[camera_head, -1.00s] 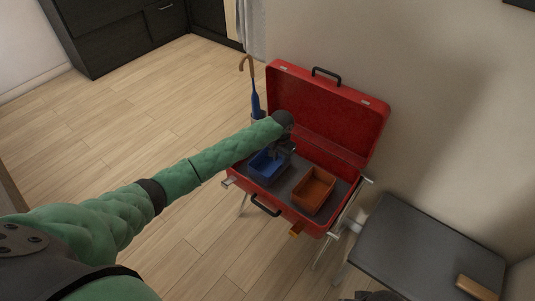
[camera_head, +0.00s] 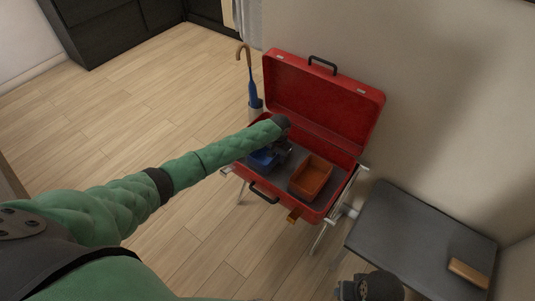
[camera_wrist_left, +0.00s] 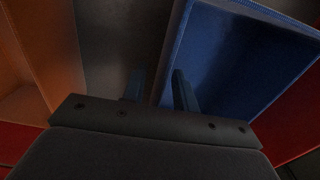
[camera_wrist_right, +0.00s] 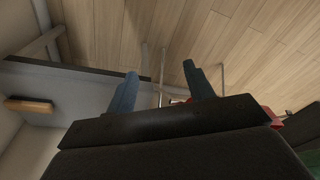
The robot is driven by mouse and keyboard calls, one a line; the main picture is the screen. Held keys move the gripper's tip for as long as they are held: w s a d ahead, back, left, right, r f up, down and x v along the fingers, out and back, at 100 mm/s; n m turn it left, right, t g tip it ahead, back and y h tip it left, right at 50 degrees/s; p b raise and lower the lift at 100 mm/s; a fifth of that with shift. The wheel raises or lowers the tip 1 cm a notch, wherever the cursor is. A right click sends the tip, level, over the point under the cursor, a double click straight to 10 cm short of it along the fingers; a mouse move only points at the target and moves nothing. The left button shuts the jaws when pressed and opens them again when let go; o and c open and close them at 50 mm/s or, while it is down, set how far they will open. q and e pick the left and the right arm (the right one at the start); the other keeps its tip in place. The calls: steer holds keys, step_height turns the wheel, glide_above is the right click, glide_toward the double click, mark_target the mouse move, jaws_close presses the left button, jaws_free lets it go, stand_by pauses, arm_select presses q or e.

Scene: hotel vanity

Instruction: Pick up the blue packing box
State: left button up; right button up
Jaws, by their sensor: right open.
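The blue packing box (camera_head: 262,158) sits in the left part of the open red suitcase (camera_head: 325,97), partly hidden by my left gripper (camera_head: 282,148). In the left wrist view the box (camera_wrist_left: 235,50) is large and looks empty. One finger of my left gripper (camera_wrist_left: 160,88) is inside the box and the other outside, with the near wall between them. The fingers are partly apart; whether they press on the wall is unclear. My right gripper (camera_wrist_right: 157,88) is open and empty, away from the suitcase. Its arm end (camera_head: 370,287) shows at the bottom of the head view.
An orange box (camera_head: 312,176) sits to the right of the blue box in the suitcase. A dark table (camera_head: 410,235) with a wooden block (camera_head: 468,273) stands at the right. An umbrella (camera_head: 250,85) stands behind the suitcase at left. The floor at left is clear.

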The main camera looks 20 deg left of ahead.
arm_select(q)
jaws_close()
steer(key=shift+r, duration=0.2)
